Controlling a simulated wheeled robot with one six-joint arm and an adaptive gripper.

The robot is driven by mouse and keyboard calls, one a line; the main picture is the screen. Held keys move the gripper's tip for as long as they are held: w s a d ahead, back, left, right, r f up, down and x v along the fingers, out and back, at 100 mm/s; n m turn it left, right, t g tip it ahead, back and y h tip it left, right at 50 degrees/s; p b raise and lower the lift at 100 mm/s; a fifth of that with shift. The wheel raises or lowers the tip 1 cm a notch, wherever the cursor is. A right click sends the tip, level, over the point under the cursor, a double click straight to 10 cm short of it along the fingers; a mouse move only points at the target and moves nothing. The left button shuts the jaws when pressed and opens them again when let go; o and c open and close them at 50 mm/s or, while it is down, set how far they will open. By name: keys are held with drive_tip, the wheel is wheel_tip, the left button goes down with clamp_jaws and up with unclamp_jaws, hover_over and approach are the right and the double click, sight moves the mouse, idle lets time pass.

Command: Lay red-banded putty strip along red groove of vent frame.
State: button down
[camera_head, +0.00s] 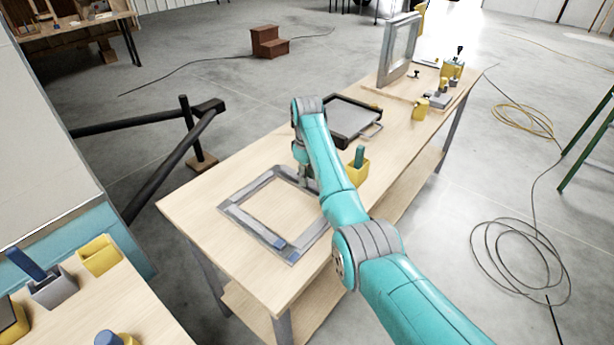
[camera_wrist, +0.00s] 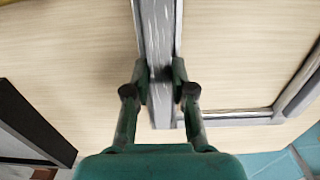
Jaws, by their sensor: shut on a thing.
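The grey vent frame (camera_head: 233,211) lies flat on the wooden workbench, with a blue mark (camera_head: 279,243) near its front corner. My gripper (camera_wrist: 163,82) is low over one bar of the frame, at its far right part in the head view. Its fingers are shut on a pale grey, white-streaked strip (camera_wrist: 160,25), which looks like the putty strip and runs along that bar. I cannot tell whether it sits in the groove. No red band or red groove shows. In the head view my arm hides part of the frame and strip.
A black-rimmed tray (camera_head: 352,118) lies beyond the frame. A yellow holder (camera_head: 355,172) with a green-handled tool stands to the right of my arm. An upright grey frame (camera_head: 398,50) and small yellow items stand at the bench's far end. The bench's near left part is clear.

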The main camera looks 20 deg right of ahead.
drive_tip(key=shift+f, duration=0.45)
idle(0.4)
drive_tip(key=c, duration=0.9)
unclamp_jaws()
